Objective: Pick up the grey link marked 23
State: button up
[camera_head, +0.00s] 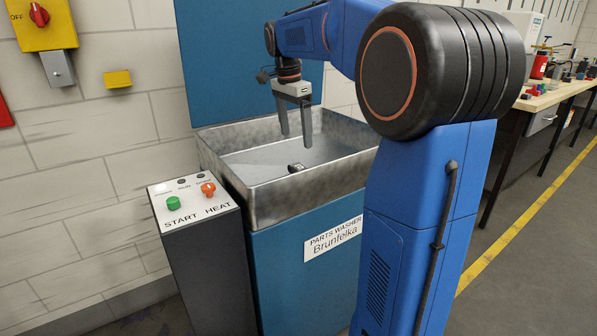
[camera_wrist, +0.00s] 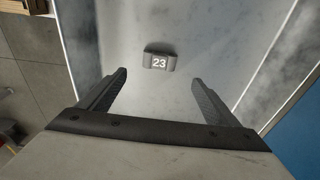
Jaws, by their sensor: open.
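The grey link marked 23 (camera_wrist: 159,62) lies on the floor of the metal parts washer basin. In the head view the link (camera_head: 296,167) is a small piece near the middle of the basin. My gripper (camera_head: 296,142) is open and empty, pointing down over the basin, above the link and apart from it. In the wrist view my gripper (camera_wrist: 158,80) has its two fingers spread wide, with the link ahead of them, between their lines.
The parts washer basin (camera_head: 262,198) has raised walls around the link. A dark control stand (camera_head: 208,255) with a green START button (camera_head: 173,203) and an orange HEAT knob (camera_head: 208,189) stands at its left. A workbench (camera_head: 540,100) with items stands at the right.

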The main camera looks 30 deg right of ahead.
aim_at(299, 166)
jog(key=f, duration=0.7)
jog(key=d+f, duration=0.1)
jog(key=f, duration=0.3)
jog(key=shift+f, duration=0.1)
jog(key=c, duration=1.3)
jog(key=shift+o, duration=0.2)
